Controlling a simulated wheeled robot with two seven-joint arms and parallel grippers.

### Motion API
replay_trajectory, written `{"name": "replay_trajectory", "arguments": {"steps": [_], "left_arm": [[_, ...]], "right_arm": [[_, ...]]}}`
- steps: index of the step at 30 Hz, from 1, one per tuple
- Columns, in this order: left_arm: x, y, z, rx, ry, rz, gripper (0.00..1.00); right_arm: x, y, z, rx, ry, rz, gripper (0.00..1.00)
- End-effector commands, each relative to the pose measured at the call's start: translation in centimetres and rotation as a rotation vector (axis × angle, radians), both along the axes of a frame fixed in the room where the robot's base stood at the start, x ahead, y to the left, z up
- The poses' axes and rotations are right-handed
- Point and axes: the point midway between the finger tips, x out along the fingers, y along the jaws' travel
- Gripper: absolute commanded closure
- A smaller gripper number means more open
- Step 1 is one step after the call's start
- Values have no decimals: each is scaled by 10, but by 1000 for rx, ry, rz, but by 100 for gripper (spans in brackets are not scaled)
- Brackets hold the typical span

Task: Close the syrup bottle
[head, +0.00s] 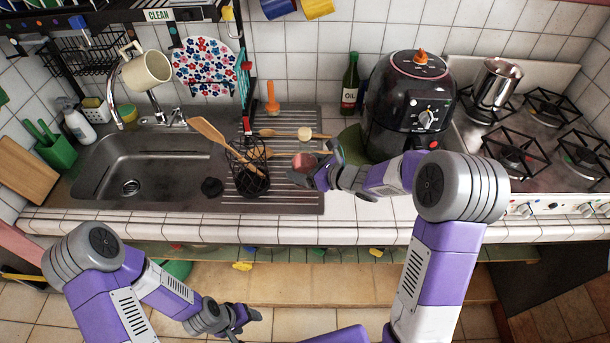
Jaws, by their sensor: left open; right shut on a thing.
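My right gripper (316,176) is over the right edge of the ribbed drainboard. It is shut on a small reddish-brown round thing (303,161), partly hidden by the fingers. I cannot tell whether this is the syrup bottle or its cap. No bottle in view can be clearly read as syrup. My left gripper (246,323) is open and empty, low in front of the counter.
A wire holder with wooden utensils (248,182) stands left of my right gripper. A dark round piece (212,187) lies by the sink (150,165). A green oil bottle (349,85) and a black air fryer (408,100) stand behind. The stove (545,130) is at right.

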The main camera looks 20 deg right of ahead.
Motion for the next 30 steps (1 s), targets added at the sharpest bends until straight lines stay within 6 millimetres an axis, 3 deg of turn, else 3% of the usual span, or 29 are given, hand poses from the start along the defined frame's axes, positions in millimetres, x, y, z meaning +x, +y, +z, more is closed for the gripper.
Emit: {"name": "replay_trajectory", "arguments": {"steps": [9,21,22,25,30], "left_arm": [[0,0,-7,0,0,0,36],[0,0,-11,0,0,0,36],[0,0,-10,0,0,0,36],[0,0,-9,0,0,0,36],[0,0,-9,0,0,0,36]], "right_arm": [[0,0,-36,1,-1,0,82],[0,0,-38,1,-5,0,82],[0,0,-39,-1,1,-1,17],[0,0,-39,-1,1,0,1],[0,0,-39,-1,1,0,0]]}}
